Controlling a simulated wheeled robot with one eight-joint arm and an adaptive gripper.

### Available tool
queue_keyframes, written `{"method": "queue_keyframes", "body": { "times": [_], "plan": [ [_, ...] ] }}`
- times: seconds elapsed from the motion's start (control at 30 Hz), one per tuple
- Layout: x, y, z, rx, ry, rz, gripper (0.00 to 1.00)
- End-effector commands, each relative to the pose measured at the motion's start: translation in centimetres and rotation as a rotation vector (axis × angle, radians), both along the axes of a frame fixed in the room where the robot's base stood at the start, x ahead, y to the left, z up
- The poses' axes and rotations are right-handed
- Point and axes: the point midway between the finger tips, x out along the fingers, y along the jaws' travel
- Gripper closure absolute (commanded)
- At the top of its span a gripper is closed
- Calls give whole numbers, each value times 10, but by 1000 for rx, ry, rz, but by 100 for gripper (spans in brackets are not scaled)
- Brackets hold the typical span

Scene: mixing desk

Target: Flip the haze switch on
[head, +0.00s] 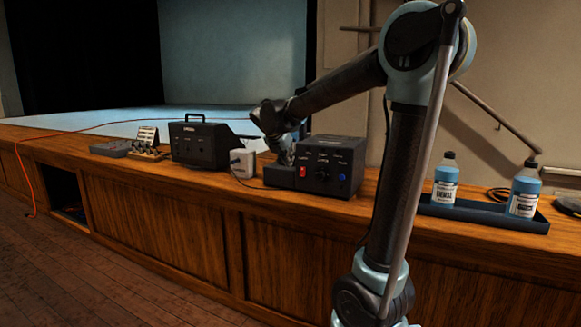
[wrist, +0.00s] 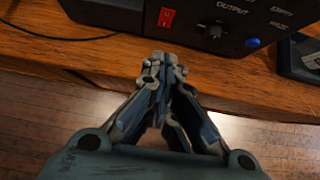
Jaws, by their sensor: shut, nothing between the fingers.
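A black control box (head: 333,165) stands on the wooden ledge. A red rocker switch (head: 302,171) is on the left of its front, with a black knob in the middle and a blue round button (head: 342,178) at the right. In the wrist view the red switch (wrist: 167,17) is at the top, and a partly legible label like "HAZE" is near the blue button (wrist: 253,42). I cannot tell which way the switch is set. My gripper (wrist: 162,65) is shut and empty, apart from the switch and in front of the box. The head view shows my gripper (head: 285,155) poorly.
Left of the box are a white container (head: 243,163), a black case with a handle (head: 200,143) and small items. To the right, a dark tray (head: 470,213) holds two blue bottles. My arm crosses the ledge between box and tray. A thin cable lies on the ledge.

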Motion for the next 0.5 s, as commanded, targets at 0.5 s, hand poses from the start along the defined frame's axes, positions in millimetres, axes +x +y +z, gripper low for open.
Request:
{"method": "queue_keyframes", "body": {
  "times": [0.5],
  "plan": [
    [-4,1,-6,18,36,-2,100]
  ]
}}
